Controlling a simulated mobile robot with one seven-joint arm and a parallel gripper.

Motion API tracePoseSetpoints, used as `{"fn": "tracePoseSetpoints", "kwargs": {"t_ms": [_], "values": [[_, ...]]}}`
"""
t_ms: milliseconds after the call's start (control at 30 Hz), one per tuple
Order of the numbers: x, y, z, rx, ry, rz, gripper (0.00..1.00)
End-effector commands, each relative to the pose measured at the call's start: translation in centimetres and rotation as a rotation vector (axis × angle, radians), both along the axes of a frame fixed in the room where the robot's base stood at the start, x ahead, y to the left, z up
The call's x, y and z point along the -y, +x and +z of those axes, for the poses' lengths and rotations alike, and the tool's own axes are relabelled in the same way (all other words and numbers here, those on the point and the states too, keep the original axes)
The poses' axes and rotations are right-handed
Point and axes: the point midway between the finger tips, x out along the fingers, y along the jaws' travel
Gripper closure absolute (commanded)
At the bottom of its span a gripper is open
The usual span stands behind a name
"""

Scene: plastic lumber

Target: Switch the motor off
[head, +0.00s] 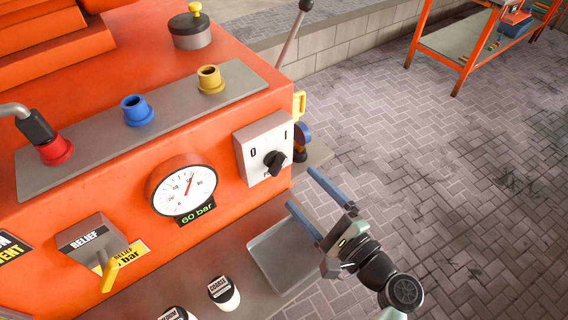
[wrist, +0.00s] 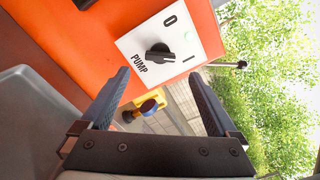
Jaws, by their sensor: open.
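My gripper (head: 302,189) is open and empty, below and to the right of the knob in the head view. In the wrist view my gripper (wrist: 158,76) has its two blue-grey fingers spread wide, with the knob beyond the tips and about midway between them. The fingers appear apart from the knob.
A round gauge (head: 182,191) with a 60 bar display and a yellow RELIEF lever (head: 109,268) are left of the switch. A grey tray (head: 282,255) lies below my gripper. A tall lever (head: 294,32) rises behind the plate. Paved floor (head: 430,160) at right is open.

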Motion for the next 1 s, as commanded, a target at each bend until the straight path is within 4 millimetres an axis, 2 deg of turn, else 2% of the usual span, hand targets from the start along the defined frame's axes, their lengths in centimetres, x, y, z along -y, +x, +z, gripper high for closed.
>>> {"fn": "tracePoseSetpoints", "kwargs": {"t_ms": [100, 333, 500, 767, 800, 1000], "values": [[-1.6, 2.1, 0.2, -0.001, 0.0, 0.004, 0.05], [-3.6, 5.0, 0.1, 0.0, -0.001, 0.001, 0.05], [-4.3, 5.9, 0.1, 0.001, -0.002, 0.0, 0.05], [-4.4, 6.1, 0.0, 0.0, -0.001, -0.001, 0.05], [-4.4, 6.1, 0.0, 0.001, -0.002, -0.001, 0.07], [-4.4, 6.0, 0.0, 0.001, -0.002, -0.001, 0.43]]}}
